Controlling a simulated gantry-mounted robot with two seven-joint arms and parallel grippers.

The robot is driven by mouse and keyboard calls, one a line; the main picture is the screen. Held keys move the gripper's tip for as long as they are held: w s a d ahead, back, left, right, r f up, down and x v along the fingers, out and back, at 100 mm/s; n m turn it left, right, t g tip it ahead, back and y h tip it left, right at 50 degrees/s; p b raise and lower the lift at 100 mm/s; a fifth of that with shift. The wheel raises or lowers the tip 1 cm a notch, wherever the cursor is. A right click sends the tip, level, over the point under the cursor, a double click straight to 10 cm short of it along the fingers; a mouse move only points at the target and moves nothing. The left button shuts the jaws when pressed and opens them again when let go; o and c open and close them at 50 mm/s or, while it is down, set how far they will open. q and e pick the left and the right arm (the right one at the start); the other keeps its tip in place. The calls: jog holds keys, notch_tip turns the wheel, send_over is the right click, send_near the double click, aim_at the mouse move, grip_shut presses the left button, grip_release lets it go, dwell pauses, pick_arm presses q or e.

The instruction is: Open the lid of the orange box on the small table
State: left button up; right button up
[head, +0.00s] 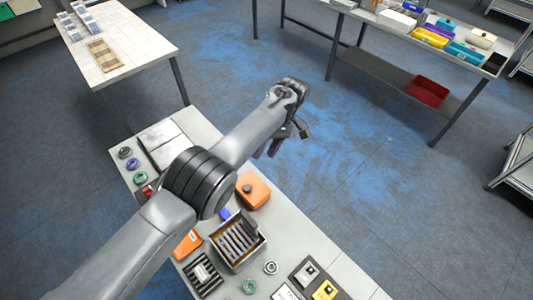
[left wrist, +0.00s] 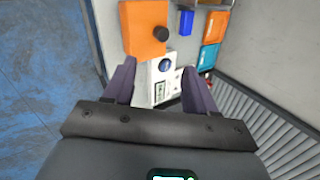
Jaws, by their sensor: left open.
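The orange box (head: 256,193) stands on the small table (head: 296,231), near its far edge. A dark round knob (head: 247,188) sits on its top, and the lid looks closed. In the left wrist view the orange box (left wrist: 142,30) is at the top, just beyond the left fingertip, with the knob (left wrist: 160,34) on its right side. My left gripper (head: 267,150) is open and empty, above and beyond the table's far edge. Its two purple fingers frame a white item in the left wrist view (left wrist: 158,68). The gripper is apart from the box.
A slatted tray (head: 238,240), a second orange item (head: 187,243) and several rings share the small table. My left arm hides part of the tabletop. A white table (head: 125,40) stands back left, a longer table with bins (head: 430,37) back right. Open floor lies between.

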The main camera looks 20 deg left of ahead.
pick_arm(q)
jog(key=shift+w+d+r+b, duration=0.1)
jog(key=shift+w+r+b, duration=0.05)
jog(key=shift+r+b, duration=0.3)
pick_arm(e)
jog(key=shift+f, duration=0.7)
jog(key=shift+a, duration=0.1)
